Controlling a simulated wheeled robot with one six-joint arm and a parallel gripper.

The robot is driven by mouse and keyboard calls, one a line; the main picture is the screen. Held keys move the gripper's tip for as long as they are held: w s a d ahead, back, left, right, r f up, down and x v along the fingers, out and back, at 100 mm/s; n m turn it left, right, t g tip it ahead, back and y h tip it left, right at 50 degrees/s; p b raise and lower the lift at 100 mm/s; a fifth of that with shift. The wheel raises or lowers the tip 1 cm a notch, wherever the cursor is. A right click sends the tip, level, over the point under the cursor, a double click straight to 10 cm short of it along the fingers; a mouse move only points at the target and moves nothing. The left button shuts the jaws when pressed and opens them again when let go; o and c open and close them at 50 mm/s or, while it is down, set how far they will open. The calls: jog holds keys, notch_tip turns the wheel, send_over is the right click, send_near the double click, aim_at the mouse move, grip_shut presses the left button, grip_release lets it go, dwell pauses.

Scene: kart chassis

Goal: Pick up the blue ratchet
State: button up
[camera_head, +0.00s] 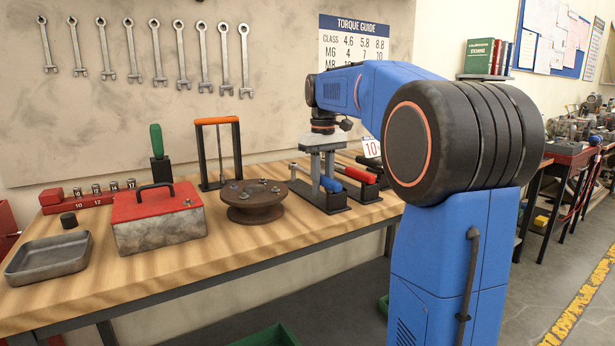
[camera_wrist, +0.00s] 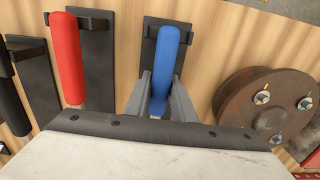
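The blue ratchet (camera_wrist: 173,50) lies with its blue handle over a dark holder on the bench, just right of the red-handled tool (camera_wrist: 66,60) in the wrist view. My gripper (camera_wrist: 161,88) reaches down over the handle, with one grey finger on each side of it. Whether the fingers press on the handle or stand slightly apart from it I cannot tell. The ratchet's far end is hidden under my gripper's body. In the head view, my gripper (camera_head: 322,172) is low at the holder and the blue handle (camera_head: 330,185) shows beside the fingers.
A brown round hub with bolts (camera_head: 254,203) stands close to the left of my gripper in the head view. Farther left are a red-lidded box (camera_head: 157,212), a grey tray (camera_head: 48,258) and an orange-handled frame (camera_head: 217,121). Bare wood (camera_head: 270,248) shows along the front edge.

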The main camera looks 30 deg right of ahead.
grip_shut()
notch_tip(320, 180, up, 10)
dwell(0.5)
jog(key=shift+c, duration=0.4)
grip_release()
grip_shut()
dwell(0.6)
